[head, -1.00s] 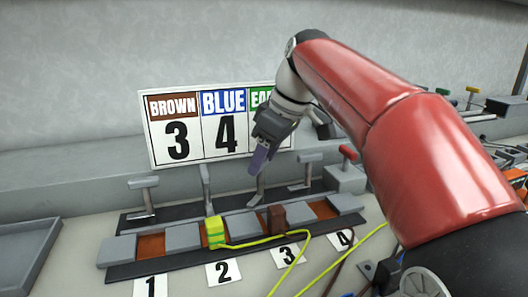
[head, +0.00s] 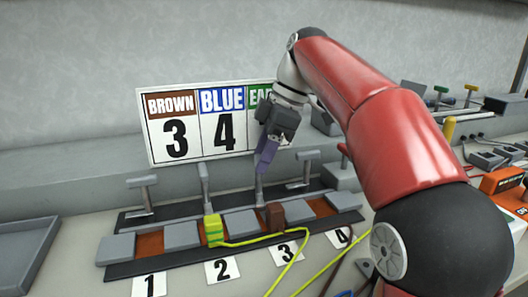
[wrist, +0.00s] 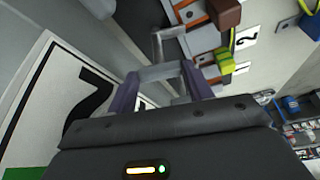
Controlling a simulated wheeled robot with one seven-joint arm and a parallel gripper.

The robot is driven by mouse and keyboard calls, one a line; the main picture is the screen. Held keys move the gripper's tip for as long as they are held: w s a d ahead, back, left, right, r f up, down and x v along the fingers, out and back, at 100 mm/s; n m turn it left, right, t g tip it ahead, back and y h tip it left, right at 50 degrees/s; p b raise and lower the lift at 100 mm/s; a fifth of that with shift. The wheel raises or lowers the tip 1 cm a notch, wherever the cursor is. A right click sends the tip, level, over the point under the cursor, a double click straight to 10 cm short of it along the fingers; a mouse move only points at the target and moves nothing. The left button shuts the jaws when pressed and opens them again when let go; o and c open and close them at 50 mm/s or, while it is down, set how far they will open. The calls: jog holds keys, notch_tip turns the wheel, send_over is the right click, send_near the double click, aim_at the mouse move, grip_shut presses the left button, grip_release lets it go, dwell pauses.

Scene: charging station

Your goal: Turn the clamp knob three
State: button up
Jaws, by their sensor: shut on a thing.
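Clamp knob three is a grey T-shaped handle whose post (head: 259,192) rises behind slot three, near the number 3 label (head: 286,252). My gripper (head: 266,158) comes down on its top, and its purple fingers hide the crossbar in the head view. In the wrist view the fingers (wrist: 160,76) sit at either end of a grey crossbar (wrist: 160,71), shut on it. A brown connector (head: 275,216) sits in slot three; it also shows in the wrist view (wrist: 225,12).
Grey T-handles one (head: 143,182) and two (head: 204,182) stand left of my gripper. A yellow-green connector (head: 214,230) with a cable sits at slot two. A sign (head: 170,125) stands close behind my gripper. A grey tray (head: 22,255) lies far left.

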dwell(0.3)
jog(key=o, duration=1)
jog(key=shift+r, duration=0.1)
jog(key=d+r, duration=0.1)
jog(key=d, duration=0.3)
jog(key=d+r, duration=0.2)
jog(key=d, duration=0.3)
jog(key=d+r, duration=0.1)
jog(key=d, duration=0.4)
jog(key=shift+w+r, duration=0.2)
